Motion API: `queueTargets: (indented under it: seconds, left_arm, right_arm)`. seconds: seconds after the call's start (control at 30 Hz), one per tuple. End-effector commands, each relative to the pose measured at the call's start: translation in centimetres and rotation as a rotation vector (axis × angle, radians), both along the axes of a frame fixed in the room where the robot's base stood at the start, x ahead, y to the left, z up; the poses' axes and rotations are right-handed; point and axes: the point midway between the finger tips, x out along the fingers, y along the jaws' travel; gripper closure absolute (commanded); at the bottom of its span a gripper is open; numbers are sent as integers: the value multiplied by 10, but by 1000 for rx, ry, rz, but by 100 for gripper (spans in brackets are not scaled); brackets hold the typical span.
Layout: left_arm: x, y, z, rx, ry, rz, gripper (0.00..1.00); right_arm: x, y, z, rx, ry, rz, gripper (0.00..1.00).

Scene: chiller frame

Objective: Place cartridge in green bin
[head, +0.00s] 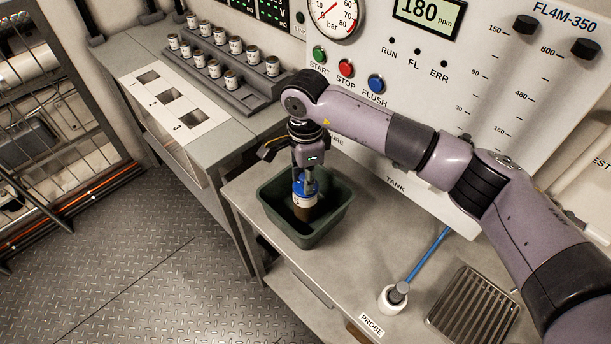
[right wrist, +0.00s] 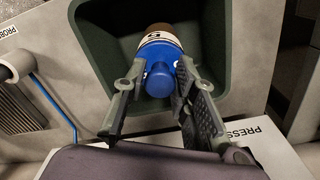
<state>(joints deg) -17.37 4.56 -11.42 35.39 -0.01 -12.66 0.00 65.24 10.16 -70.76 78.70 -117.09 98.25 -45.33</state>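The cartridge (head: 305,199) has a blue cap with a knob, a white label band and a brown lower body. It is upright inside the green bin (head: 327,225), below the rim level at its lower end. Whether its base touches the bin floor is hidden. My right gripper (head: 305,178) points down over it, fingers on opposite sides of the blue cap. In the right wrist view, the fingertips (right wrist: 162,64) close in on both sides of the cap of the cartridge (right wrist: 159,50). My left gripper is not in view.
The bin stands on a grey bench (head: 370,245) below the control panel (head: 400,120). A white probe holder (head: 391,299) and a metal drain grate (head: 474,305) are to the right. On the left counter are a numbered three-slot plate (head: 172,102) and a rack of several small canisters (head: 225,65).

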Motion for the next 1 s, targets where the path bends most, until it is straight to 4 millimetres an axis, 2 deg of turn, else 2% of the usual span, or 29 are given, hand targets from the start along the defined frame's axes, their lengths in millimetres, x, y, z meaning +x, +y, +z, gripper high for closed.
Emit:
queueTargets:
  seconds: [0.2,0.57,0.6,0.77,1.0]
  left_arm:
    - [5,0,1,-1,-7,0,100]
    - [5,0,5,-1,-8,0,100]
    - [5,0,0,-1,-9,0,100]
    - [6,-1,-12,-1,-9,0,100]
    - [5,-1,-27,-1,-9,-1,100]
  right_arm:
    - [0,0,0,0,0,-1,58]
    - [0,0,5,1,0,-1,58]
    - [1,0,7,1,-3,-1,58]
    - [2,0,35,0,-6,1,58]
    - [1,0,88,0,-4,0,58]
